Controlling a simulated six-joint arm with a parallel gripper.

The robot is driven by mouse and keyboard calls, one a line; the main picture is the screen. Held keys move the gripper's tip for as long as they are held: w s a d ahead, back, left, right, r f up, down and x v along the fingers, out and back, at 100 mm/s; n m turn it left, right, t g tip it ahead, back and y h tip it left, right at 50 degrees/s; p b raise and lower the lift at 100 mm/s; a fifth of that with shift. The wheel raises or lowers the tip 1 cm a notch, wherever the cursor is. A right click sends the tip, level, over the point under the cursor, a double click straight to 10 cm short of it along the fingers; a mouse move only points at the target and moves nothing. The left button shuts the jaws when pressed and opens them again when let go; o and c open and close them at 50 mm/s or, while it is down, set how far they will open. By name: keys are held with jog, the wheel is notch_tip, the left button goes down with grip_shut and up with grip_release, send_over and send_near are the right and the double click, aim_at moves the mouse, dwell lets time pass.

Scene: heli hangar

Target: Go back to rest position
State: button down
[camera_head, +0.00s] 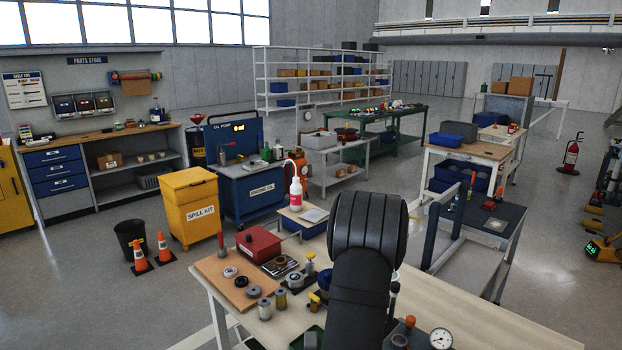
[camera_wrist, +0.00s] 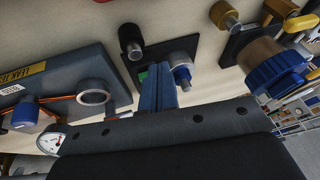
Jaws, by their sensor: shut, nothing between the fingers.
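My gripper (camera_wrist: 158,88) shows in the wrist view as two blue fingers closed together, with nothing between them. It hangs over the light wooden workbench. Behind the fingertips is a dark plate (camera_wrist: 189,47) with a blue-and-silver fitting (camera_wrist: 180,68) and a black cylinder (camera_wrist: 131,42). Whether the fingers touch the plate I cannot tell. In the head view my dark arm stands over the workbench (camera_head: 470,315) and hides the gripper.
Beside the fingers are a dark block with fittings (camera_wrist: 60,80), a gauge (camera_wrist: 50,142) and a large blue-capped part (camera_wrist: 275,70). A red box (camera_head: 258,244), a wash bottle (camera_head: 296,193) and several small parts crowd the bench's left side. Its right end is clear.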

jog(key=shift+s+a+f+t+h, duration=0.1)
jog(key=shift+s+a+t+h, duration=0.15)
jog(key=shift+s, duration=0.4)
jog(key=shift+s+a+f+t+h, duration=0.15)
jog(key=shift+s+t, duration=0.2)
jog(key=shift+s, duration=0.25)
jog(key=shift+r, duration=0.1)
jog(key=shift+w+d+r+g+y, duration=0.1)
jog(key=shift+w+d+g+y, duration=0.1)
jog(key=shift+w, duration=0.35)
jog(key=shift+w+d+g+y, duration=0.15)
jog(key=shift+w+g+y, duration=0.05)
jog(key=shift+w, duration=0.35)
jog(key=shift+w+d+r+g, duration=0.15)
jog(key=shift+w+d+g, duration=0.15)
jog(key=shift+w, duration=0.15)
jog(key=shift+w+d+r+g, duration=0.2)
jog(key=shift+w+g, duration=0.1)
jog(key=shift+w, duration=0.1)
jog(key=shift+w+d+r+g+y, duration=0.3)
jog(key=shift+w+d+r+g, duration=0.1)
jog(key=shift+w+d+g, duration=0.25)
jog(key=shift+w+d+r+m+g, duration=0.35)
jog(key=shift+w+d+r, duration=0.2)
jog(key=shift+r, duration=0.1)
jog(key=shift+s+f, duration=0.1)
